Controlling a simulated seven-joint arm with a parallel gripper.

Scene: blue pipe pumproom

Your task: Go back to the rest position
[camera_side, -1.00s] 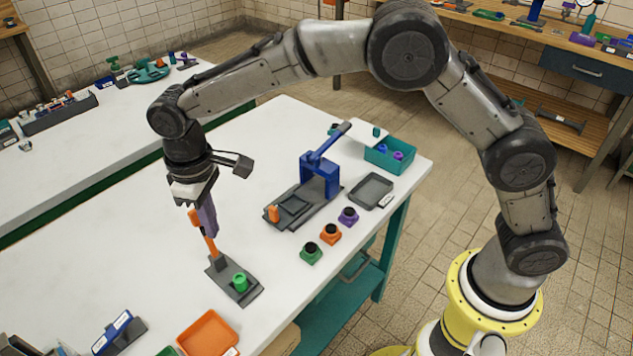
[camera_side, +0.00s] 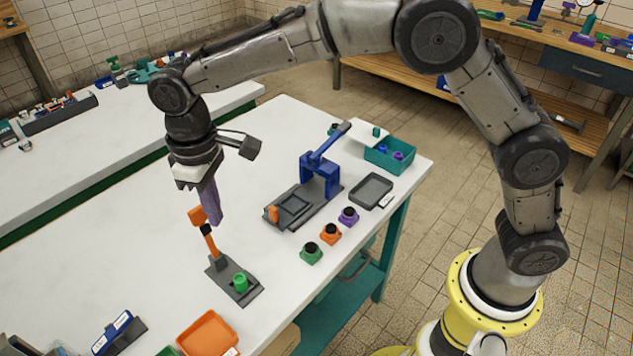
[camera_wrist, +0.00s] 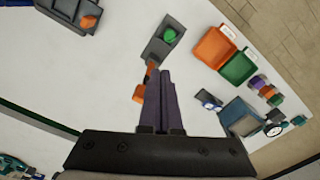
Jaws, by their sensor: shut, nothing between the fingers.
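My gripper (camera_side: 215,222) hangs over the white table, its purple fingers pointing down, shut and empty. In the wrist view the fingers (camera_wrist: 163,75) lie side by side. I cannot tell whether the fingers touch the lever. A green round piece (camera_side: 240,282) sits on the same plate. In the wrist view the lever's orange part (camera_wrist: 139,95) shows to the left of the fingers.
A blue press (camera_side: 320,175) on a grey base stands right of my gripper. Green (camera_side: 311,253), orange (camera_side: 331,234) and purple (camera_side: 348,217) blocks sit near the table edge. A teal bin (camera_side: 389,156), a grey tray (camera_side: 371,191) and an orange tray (camera_side: 207,334) stand around.

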